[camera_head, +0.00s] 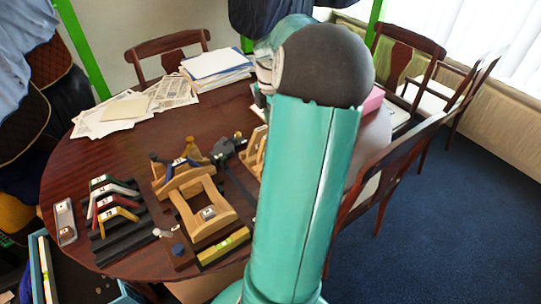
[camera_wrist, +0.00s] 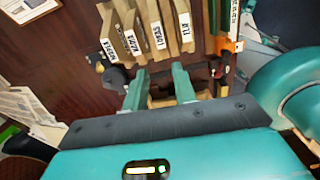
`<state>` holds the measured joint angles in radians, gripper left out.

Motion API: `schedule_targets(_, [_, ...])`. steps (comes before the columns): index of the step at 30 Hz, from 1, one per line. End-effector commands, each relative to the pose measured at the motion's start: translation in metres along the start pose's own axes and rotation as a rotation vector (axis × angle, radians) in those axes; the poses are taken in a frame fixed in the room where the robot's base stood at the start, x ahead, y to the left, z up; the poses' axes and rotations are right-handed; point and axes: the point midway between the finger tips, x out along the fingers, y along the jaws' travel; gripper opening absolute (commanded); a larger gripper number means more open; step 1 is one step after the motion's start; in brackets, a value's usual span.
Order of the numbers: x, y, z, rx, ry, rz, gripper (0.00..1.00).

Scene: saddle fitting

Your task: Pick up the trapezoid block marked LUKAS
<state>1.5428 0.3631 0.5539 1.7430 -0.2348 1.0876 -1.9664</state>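In the wrist view several light wooden blocks stand side by side in a row at the top, each with a white name label. The label on the block (camera_wrist: 158,55) near the middle appears to read LUKAS, though the print is small. My gripper (camera_wrist: 158,82) has its two green fingers apart, with no block seen held between them. The fingertips are just below the near ends of the row in the picture; I cannot tell whether they touch anything. In the head view my arm hides the gripper and most of this row; only some wooden pieces (camera_head: 254,152) show beside it.
A wooden saddle stand (camera_head: 205,205) stands on the dark round table (camera_head: 120,255). Coloured angled pieces (camera_head: 115,205) rest on a black rack at left. Papers (camera_head: 140,105) lie at the back. Chairs (camera_head: 405,50) surround the table. A dark knob (camera_wrist: 115,78) is beside the left finger.

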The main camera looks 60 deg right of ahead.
Motion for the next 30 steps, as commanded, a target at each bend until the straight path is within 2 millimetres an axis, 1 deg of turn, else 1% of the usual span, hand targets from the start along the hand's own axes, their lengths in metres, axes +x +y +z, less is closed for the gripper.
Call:
schedule_targets(1, [0.004,-0.003,0.012,-0.013,0.013,0.001,0.27])
schedule_targets(3, [0.008,-0.005,0.021,-0.031,0.020,0.001,0.27])
schedule_targets(5, [0.013,-0.006,0.025,-0.038,0.024,0.000,0.27])
schedule_targets(8, [0.025,-0.006,0.025,-0.043,0.025,-0.001,0.27])
schedule_targets(15, [0.071,-0.005,0.021,-0.045,0.026,-0.001,0.27])
schedule_targets(18, [0.086,-0.005,0.021,-0.044,0.024,-0.001,0.27])
schedule_targets(26, [0.104,-0.004,0.021,-0.043,0.023,0.000,0.27])
schedule_targets(30, [0.126,-0.002,0.019,-0.044,0.025,-0.001,0.27])
